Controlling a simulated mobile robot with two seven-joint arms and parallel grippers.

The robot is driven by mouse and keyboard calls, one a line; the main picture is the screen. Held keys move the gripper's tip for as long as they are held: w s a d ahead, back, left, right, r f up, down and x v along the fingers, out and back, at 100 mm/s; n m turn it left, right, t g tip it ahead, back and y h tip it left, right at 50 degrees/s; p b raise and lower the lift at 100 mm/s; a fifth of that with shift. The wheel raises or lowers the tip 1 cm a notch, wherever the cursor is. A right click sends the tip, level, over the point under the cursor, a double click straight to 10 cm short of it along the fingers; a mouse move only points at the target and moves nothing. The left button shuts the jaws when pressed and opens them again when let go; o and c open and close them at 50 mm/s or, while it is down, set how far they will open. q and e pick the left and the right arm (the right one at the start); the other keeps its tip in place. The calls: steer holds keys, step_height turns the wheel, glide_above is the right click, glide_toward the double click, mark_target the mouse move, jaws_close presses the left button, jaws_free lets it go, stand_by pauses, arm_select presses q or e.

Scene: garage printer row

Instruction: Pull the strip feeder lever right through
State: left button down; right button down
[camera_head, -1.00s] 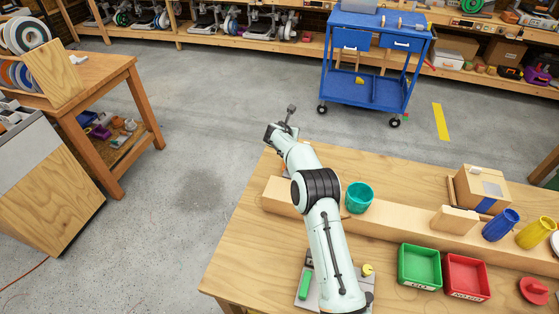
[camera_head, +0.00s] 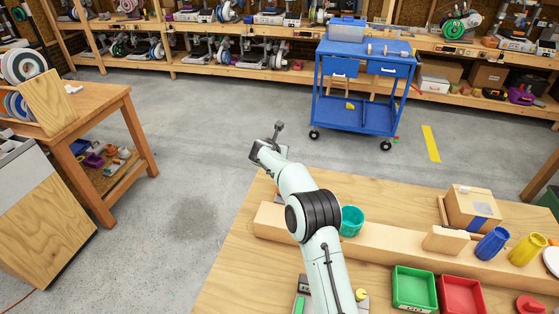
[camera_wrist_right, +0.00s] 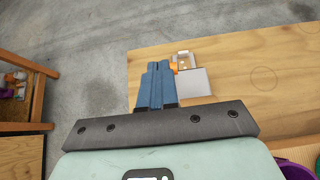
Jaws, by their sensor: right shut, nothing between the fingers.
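A small white device with an orange part (camera_wrist_right: 173,69) and a pale flat plate (camera_wrist_right: 194,84), likely the strip feeder, sits near the table edge in the right wrist view. Its lever cannot be told apart clearly. My right gripper (camera_wrist_right: 157,66) is shut and empty, its blue fingers just left of the orange part. I cannot tell whether they touch it. In the head view my right arm reaches over the table's far left corner and its hand (camera_head: 264,151) hides its fingertips and most of the device. My left gripper is not in view.
A wooden beam (camera_head: 395,244) crosses the table (camera_head: 240,265), with a teal cup (camera_head: 351,221) close to my arm. A green bin (camera_head: 414,287), a red bin (camera_head: 461,293) and a cardboard box (camera_head: 471,207) stand right. Bare floor lies beyond the table's left edge.

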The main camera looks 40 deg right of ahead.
step_height(320, 180, up, 6)
steer(key=a, duration=0.2)
steer(key=shift+s, duration=0.4)
